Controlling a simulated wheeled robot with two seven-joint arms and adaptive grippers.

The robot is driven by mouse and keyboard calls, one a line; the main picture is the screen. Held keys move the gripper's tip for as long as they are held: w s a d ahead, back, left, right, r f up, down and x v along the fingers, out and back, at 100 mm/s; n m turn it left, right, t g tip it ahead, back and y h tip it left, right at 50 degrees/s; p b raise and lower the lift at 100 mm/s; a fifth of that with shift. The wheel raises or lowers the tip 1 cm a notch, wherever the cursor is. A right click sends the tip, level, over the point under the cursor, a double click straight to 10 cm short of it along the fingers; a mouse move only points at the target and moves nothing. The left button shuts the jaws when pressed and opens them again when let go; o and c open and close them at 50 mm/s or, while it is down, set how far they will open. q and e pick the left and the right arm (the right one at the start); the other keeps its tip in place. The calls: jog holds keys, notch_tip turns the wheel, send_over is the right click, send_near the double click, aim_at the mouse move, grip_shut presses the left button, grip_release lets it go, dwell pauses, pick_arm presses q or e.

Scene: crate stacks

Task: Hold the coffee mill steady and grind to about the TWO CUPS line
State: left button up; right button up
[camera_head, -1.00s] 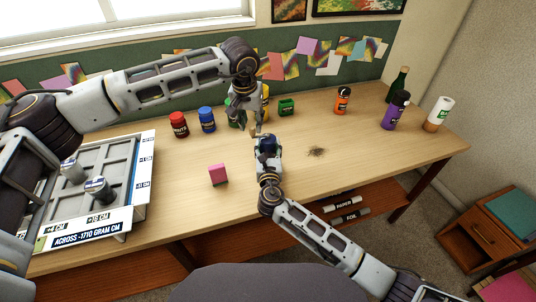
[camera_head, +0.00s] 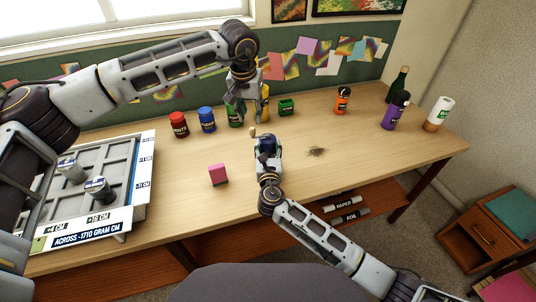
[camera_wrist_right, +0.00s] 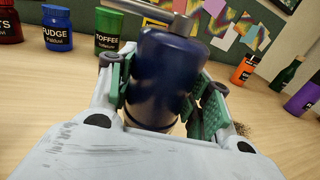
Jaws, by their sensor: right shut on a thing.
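The coffee mill (camera_head: 267,146) is a dark blue cylinder standing near the middle of the desk. In the right wrist view its body (camera_wrist_right: 163,75) fills the space between the green pads of my right gripper (camera_wrist_right: 160,100), which is shut on it. A grey cap tops the mill there. In the head view a small pale knob (camera_head: 252,132) shows just left of and above the mill. My left gripper (camera_head: 245,119) points down above the knob, apart from it, with its fingers spread and empty. No TWO CUPS line is readable.
A pink block (camera_head: 218,175) stands left of the mill. Red (camera_head: 179,125), blue (camera_head: 207,120) and green (camera_head: 235,116) jars stand behind. A dark patch (camera_head: 316,152) lies to the right. Orange (camera_head: 342,101) and purple (camera_head: 395,112) containers stand farther right. A tray (camera_head: 141,180) is at left.

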jog(key=o, duration=1.3)
jog(key=shift+o, duration=0.2)
jog(key=shift+s, duration=0.15)
jog(key=s, duration=1.1)
jog(key=shift+s+d, duration=0.2)
jog(key=shift+s, duration=0.15)
jog(key=shift+d, duration=0.1)
